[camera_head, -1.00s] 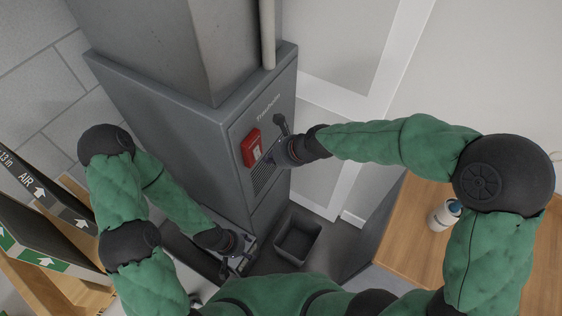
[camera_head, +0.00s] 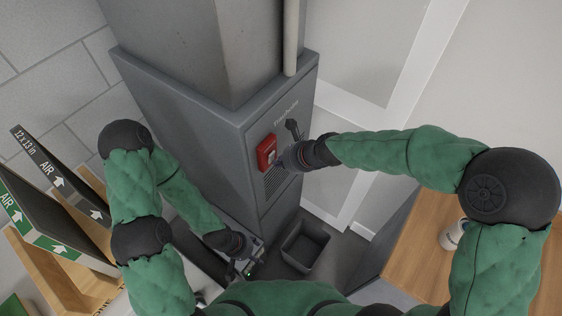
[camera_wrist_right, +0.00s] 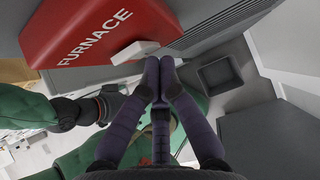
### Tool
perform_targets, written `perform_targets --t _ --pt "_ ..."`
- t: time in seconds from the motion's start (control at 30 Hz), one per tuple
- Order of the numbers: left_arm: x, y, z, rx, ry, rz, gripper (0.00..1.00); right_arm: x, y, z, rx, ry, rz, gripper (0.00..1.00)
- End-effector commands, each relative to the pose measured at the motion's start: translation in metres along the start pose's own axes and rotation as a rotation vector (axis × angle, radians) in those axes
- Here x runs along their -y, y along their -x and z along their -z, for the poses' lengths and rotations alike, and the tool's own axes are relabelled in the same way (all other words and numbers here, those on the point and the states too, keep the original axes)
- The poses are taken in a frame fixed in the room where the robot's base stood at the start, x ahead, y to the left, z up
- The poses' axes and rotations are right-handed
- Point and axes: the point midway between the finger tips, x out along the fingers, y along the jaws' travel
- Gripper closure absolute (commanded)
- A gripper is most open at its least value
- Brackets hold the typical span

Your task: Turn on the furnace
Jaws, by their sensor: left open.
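The furnace (camera_head: 180,110) is a tall grey metal cabinet in the middle of the head view. A red switch box (camera_head: 267,152) is on its front panel. In the right wrist view the red box (camera_wrist_right: 85,30) reads FURNACE and has a white switch lever (camera_wrist_right: 136,52). My right gripper (camera_head: 284,164) is in front of the panel, just right of the box. In the wrist view its fingertips (camera_wrist_right: 160,68) are together, close beside the lever; I cannot tell whether they touch it. Nothing shows between them. My left gripper (camera_head: 246,268) is open, low beside the furnace base.
A dark open bin (camera_head: 306,246) stands on the floor in front of the furnace. A wooden table (camera_head: 425,255) with a white bottle (camera_head: 452,236) is at the right. Boxed air filters (camera_head: 50,225) stand on a wooden rack at the left. A vent grille (camera_head: 273,182) is below the red box.

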Motion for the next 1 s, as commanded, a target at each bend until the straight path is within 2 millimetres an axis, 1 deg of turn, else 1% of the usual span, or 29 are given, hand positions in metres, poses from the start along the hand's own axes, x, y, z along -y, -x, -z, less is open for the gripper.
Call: perform_targets --t 0.5,0.87,1.0 --pt "-0.006 0.018 -0.001 0.0 0.0 0.0 0.41 0.0 0.013 -0.01 0.0 -0.001 0.001 1.0" --pt "-0.006 0.018 -0.001 0.0 0.0 0.0 0.41 0.0 0.013 -0.01 0.0 0.0 0.001 1.0" --pt "-0.006 0.017 0.0 -0.001 0.0 0.0 0.41 0.005 0.013 -0.007 0.0 -0.001 0.0 1.0"
